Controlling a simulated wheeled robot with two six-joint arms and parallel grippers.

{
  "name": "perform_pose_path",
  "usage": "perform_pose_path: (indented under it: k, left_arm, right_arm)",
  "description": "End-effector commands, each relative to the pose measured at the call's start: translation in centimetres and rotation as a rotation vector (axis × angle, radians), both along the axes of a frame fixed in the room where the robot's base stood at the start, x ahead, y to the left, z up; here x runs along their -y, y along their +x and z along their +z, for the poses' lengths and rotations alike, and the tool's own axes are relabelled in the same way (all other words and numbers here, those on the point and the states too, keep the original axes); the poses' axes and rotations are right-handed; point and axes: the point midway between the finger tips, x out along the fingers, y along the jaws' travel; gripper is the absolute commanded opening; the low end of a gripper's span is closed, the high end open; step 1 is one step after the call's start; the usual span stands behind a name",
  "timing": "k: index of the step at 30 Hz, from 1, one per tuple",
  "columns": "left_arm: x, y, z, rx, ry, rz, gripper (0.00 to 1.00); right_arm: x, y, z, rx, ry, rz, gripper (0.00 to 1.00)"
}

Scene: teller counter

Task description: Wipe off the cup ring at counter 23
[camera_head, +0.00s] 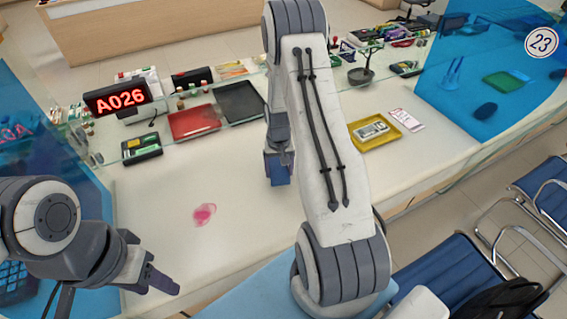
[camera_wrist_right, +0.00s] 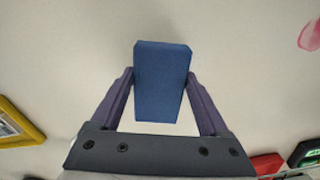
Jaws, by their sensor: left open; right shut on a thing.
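A pinkish-red cup ring stain (camera_head: 204,214) lies on the white counter (camera_head: 150,185) in the head view, left of my right gripper. A part of it also shows at the top right of the right wrist view (camera_wrist_right: 311,36). My right gripper (camera_head: 279,170) is shut on a blue block-like sponge (camera_wrist_right: 161,82), which sits between its two fingers. The sponge also shows in the head view (camera_head: 278,168), above or on the counter; I cannot tell if it touches. My left gripper (camera_head: 160,279) is open and empty at the lower left, near the counter's front.
A yellow tray (camera_head: 375,130) lies to the right. Blue dividers (camera_head: 487,75) flank the counter. The counter around the stain is clear.

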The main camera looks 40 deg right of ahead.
Motion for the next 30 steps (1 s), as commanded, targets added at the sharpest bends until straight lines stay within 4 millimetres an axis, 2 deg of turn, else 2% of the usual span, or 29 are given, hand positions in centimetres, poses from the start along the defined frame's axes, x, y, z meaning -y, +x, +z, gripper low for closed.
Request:
perform_pose_path:
  k: [1,12,30]
  left_arm:
    - [0.0,0.0,0.8,0.000,0.000,0.000,0.50]
    - [0.0,0.0,3.1,0.000,0.000,0.001,0.50]
    - [0.0,0.0,3.1,0.000,0.000,0.001,0.50]
  right_arm:
    - [-0.1,0.0,0.9,0.000,0.000,0.001,0.18]
    - [-0.4,0.2,4.0,0.001,0.000,0.006,0.18]
    - [-0.4,0.2,4.1,0.000,0.000,0.006,0.18]
